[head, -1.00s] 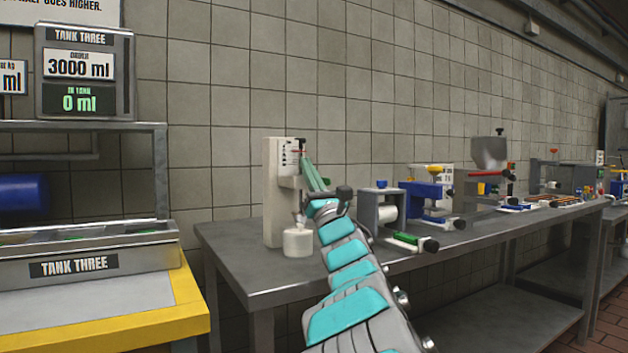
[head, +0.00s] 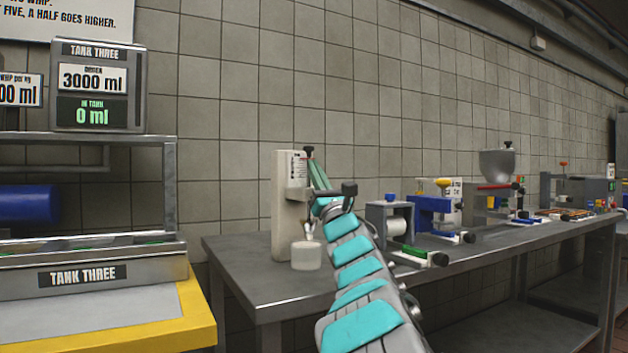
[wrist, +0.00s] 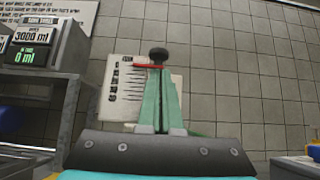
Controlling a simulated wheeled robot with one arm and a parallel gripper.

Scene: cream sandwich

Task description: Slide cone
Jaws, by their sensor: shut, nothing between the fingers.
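A cream upright stand (head: 284,205) with a scale plate (head: 298,165) stands on the metal table. A black knob (head: 309,149) with a red pointer shows at the top of the scale, and in the wrist view the knob (wrist: 158,54) is straight ahead. A small pale nozzle-like part (head: 309,228), perhaps the cone, is above a white cup (head: 307,256) at the stand's foot. My gripper (wrist: 157,72) has its green fingers shut and empty, tips close under the knob. I cannot tell whether they touch it. My gripper (head: 312,162) partly hides the stand's right side in the head view.
Right of the stand are a grey roller device (head: 390,222), a blue clamp device (head: 433,212) and a steel hopper (head: 497,164). The Tank Three counter (head: 90,280) is at left, its display (head: 95,85) reading 0 ml. The table (head: 250,275) is bare at front left.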

